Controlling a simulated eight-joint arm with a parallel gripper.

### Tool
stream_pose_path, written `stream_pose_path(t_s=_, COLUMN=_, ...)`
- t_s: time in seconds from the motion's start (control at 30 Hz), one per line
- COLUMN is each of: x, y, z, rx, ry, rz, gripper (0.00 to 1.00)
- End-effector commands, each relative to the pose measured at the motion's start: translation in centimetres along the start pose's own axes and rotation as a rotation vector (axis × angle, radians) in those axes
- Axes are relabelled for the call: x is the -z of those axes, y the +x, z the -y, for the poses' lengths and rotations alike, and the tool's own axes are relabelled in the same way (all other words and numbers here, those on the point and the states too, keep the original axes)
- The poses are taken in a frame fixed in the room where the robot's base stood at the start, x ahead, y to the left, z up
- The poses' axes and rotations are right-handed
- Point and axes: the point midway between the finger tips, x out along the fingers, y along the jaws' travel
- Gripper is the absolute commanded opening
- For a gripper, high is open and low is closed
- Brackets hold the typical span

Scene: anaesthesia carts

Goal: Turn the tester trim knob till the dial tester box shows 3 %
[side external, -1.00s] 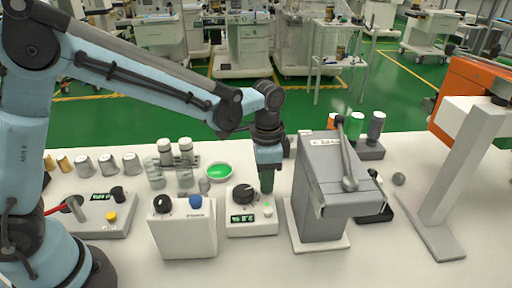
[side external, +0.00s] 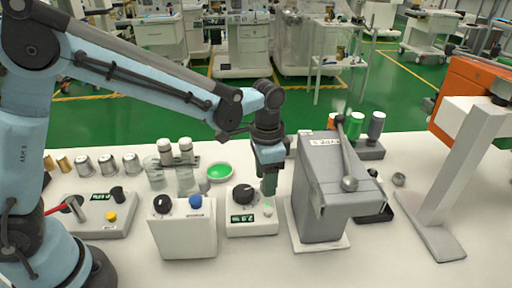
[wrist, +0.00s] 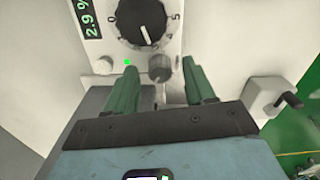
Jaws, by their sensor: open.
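The dial tester box (side external: 262,226) is a white box on the table in the side external view. Its display (wrist: 89,18) reads 2.9 % in the wrist view. A large black dial (wrist: 143,20) marked 0 to 5 sits beside the display. The small grey tester trim knob (wrist: 159,69) is below the dial, near a lit green lamp. My gripper (wrist: 160,66) is open, one green finger on each side of the trim knob, with visible gaps to it. In the side external view my gripper (side external: 269,184) points down over the box's right side and hides part of it.
A grey lever machine (side external: 330,190) stands close on the right of the box. A white box with black and blue knobs (side external: 184,234) stands close on the left. A green dish (side external: 219,172) is behind. The table front is clear.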

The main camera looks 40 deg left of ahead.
Motion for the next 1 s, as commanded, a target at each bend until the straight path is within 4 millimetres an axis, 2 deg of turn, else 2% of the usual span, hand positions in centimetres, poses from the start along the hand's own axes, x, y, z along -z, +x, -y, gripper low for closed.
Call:
stream_pose_path(t_s=0.17, x=0.0, y=-1.2, z=0.0, rx=0.000, ry=0.000, rz=0.000, gripper=0.54)
stream_pose_path(t_s=0.7, x=0.0, y=-10.2, z=0.0, rx=0.000, ry=0.000, rz=0.000, gripper=0.54)
stream_pose_path(t_s=1.0, x=0.0, y=-12.0, z=0.0, rx=0.000, ry=0.000, rz=0.000, gripper=0.54)
